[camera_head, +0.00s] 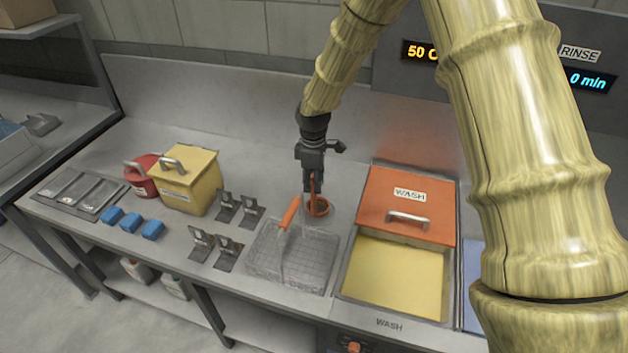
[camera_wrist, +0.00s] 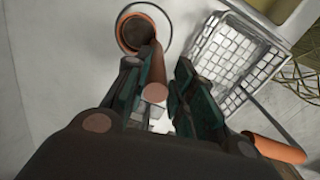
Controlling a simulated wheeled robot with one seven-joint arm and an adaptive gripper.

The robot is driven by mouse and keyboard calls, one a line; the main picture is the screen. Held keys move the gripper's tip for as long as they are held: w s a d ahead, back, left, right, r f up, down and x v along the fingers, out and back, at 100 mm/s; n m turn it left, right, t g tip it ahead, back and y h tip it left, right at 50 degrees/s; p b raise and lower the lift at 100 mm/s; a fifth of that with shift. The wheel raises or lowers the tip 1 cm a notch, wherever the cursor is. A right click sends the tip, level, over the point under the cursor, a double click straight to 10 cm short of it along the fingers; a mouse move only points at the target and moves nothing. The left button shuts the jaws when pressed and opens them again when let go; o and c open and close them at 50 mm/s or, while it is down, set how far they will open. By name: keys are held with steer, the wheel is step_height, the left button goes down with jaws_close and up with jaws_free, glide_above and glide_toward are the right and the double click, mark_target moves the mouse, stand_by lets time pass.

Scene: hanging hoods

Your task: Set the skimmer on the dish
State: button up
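The skimmer (camera_head: 319,208) has a round orange-brown head and an orange handle that rises under my gripper. In the wrist view its head (camera_wrist: 135,33) lies inside a thin round outline (camera_wrist: 171,30), which looks like the dish's rim; whether the head touches the dish is unclear. My gripper (camera_head: 312,188) points down above it. In the wrist view my fingers (camera_wrist: 157,66) are apart on either side of the handle, with a gap showing on the right.
A wire basket (camera_head: 293,262) with an orange handle stands close by at the front left. The wash basin (camera_head: 392,278) with its orange lid (camera_head: 405,206) is to the right. Black brackets (camera_head: 226,206), a yellow box (camera_head: 188,184) and blue blocks (camera_head: 131,222) stand to the left.

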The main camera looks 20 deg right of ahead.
steer(key=shift+w, duration=0.1)
stand_by(0.3)
step_height(320, 180, up, 12)
steer(key=b, duration=0.5)
steer(key=shift+r, duration=0.15)
stand_by(1.4)
